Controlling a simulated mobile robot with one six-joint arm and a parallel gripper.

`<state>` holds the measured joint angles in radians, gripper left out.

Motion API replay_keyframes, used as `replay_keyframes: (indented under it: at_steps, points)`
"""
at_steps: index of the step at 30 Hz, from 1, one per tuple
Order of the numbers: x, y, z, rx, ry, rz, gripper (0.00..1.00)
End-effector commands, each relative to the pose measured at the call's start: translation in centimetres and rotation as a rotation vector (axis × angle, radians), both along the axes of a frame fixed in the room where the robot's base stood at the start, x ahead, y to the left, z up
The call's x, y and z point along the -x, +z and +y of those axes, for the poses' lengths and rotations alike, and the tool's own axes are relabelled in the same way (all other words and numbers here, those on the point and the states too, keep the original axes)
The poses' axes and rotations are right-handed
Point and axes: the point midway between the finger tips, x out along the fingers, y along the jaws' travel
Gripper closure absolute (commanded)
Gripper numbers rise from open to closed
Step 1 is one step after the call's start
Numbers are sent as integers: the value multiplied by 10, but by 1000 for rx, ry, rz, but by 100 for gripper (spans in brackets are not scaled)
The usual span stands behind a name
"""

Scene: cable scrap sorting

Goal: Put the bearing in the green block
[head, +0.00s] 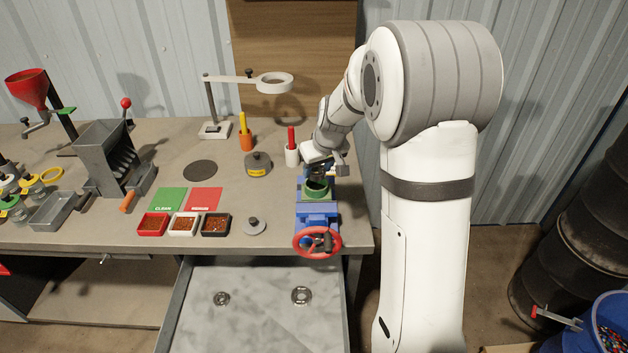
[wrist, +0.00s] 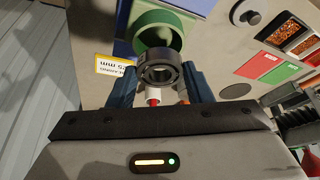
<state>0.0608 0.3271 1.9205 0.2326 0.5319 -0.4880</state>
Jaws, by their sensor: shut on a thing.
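The bearing (wrist: 160,73) is a dark metal ring in the wrist view. My gripper (wrist: 161,88) is shut on it, with a blue finger on either side. The green block (wrist: 160,36) is just beyond the bearing, its round opening partly covered by the bearing. In the head view the green block (head: 316,188) sits in a blue vise (head: 318,214) with a red handwheel, near the right end of the bench. My gripper (head: 328,171) is close above the block there, and the bearing cannot be made out in that view.
An open drawer (head: 258,338) below the bench holds two metal rings (head: 301,295). A white cup (head: 292,156) with a red stick stands left of my arm. Small trays (head: 184,224) and green and red mats (head: 169,199) lie left of the vise.

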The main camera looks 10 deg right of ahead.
Motion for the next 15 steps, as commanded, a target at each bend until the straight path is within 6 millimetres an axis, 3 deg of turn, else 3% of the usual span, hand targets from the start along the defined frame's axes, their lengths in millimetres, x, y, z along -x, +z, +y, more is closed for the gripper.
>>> replay_keyframes:
  at_steps: [15]
  points:
    - [3,-58,1,1,4,10,84]
